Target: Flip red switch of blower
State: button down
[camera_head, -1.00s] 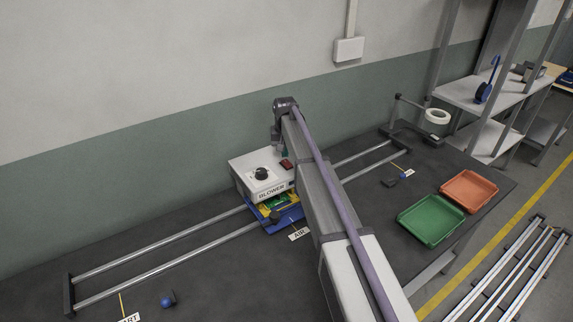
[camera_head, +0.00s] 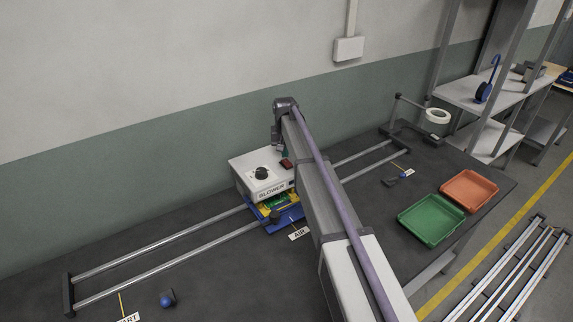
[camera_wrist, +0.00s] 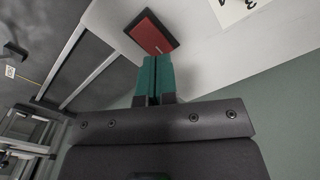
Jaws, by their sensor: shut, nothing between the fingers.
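The blower (camera_head: 262,172) is a white box with a black knob (camera_head: 261,173) and the word BLOWER on its front, standing over the rails. Its red switch (camera_head: 287,164) is at the right of its top, beside my arm. In the wrist view the red switch (camera_wrist: 150,32) shows as a dark-framed red rocker on the white blower surface (camera_wrist: 205,35). My gripper (camera_wrist: 155,60) has teal fingers that are shut and empty. The fingertips are right at the switch's lower edge in the wrist view; I cannot tell whether they touch it. In the head view my arm hides most of the gripper.
Two metal rails (camera_head: 160,245) run along the dark table past the blower. A blue tray with a green board (camera_head: 272,203) sits below the blower. A green tray (camera_head: 432,219) and an orange tray (camera_head: 469,189) lie at the right. A wall (camera_head: 180,150) stands close behind.

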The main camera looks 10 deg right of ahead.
aim_at(285, 161)
jog(key=shift+f+b, duration=1.05)
jog(key=shift+f, duration=0.05)
dwell(0.3)
notch_tip(285, 161, up, 7)
jog(key=p, duration=0.7)
jog(key=shift+r, duration=0.1)
jog(key=s+n, duration=0.1)
jog(key=s, duration=3.8)
jog(key=shift+n, duration=0.3)
